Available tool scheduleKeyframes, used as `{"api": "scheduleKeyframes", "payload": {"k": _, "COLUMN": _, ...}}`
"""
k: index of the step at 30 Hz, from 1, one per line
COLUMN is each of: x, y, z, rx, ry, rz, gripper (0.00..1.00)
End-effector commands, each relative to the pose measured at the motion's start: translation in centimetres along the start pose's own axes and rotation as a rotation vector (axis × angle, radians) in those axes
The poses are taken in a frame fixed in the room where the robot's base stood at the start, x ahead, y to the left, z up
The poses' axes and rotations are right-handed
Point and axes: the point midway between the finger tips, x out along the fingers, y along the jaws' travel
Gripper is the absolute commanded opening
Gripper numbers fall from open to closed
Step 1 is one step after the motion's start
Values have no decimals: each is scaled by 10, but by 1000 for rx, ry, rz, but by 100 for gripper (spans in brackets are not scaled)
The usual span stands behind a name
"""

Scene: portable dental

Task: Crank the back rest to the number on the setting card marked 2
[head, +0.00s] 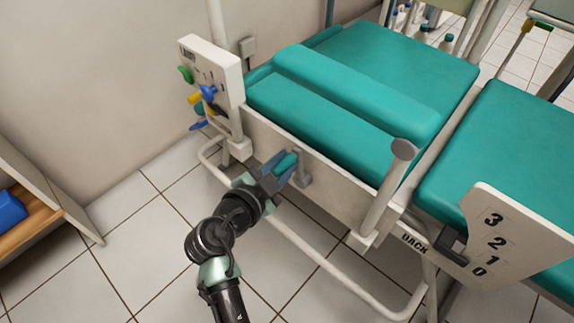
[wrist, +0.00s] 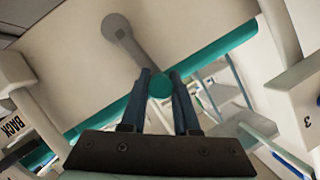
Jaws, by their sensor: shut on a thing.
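The crank (head: 302,177) is on the side rail of the teal chair, with a grey arm and a green handle. My gripper (head: 283,166) is shut on the crank handle (head: 287,163). In the wrist view the fingers (wrist: 160,78) close around the round green handle end (wrist: 160,85), and the grey crank arm (wrist: 138,48) runs up left to its hub. A white scale plate (head: 530,243) carries 3, 2, 1 and 0 from top to bottom, beside the word BACK. A dark pointer (head: 455,247) sits at its lower left edge, near 0 and 1. I cannot identify a setting card marked 2.
A white panel (head: 222,66) with coloured knobs stands at the rail's far left end. A white post (head: 385,195) rises right of the crank, and a white tube frame (head: 330,268) runs below. A wooden shelf (head: 45,225) is at the left. Tiled floor between is clear.

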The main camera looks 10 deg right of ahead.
Motion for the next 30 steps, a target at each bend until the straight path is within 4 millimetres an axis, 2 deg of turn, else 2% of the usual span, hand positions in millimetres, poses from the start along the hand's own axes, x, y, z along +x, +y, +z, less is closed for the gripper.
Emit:
{"api": "scheduleKeyframes", "payload": {"k": 15, "x": 14, "y": -24, "z": 38, "rx": -440, "ry": -2, "rz": 178, "gripper": 0}}
{"api": "scheduleKeyframes", "payload": {"k": 23, "x": 23, "y": -25, "z": 59, "rx": -670, "ry": -1, "rz": 273, "gripper": 0}}
{"api": "scheduleKeyframes", "payload": {"k": 30, "x": 30, "y": -18, "z": 75, "rx": -881, "ry": 0, "rz": 362, "gripper": 0}}
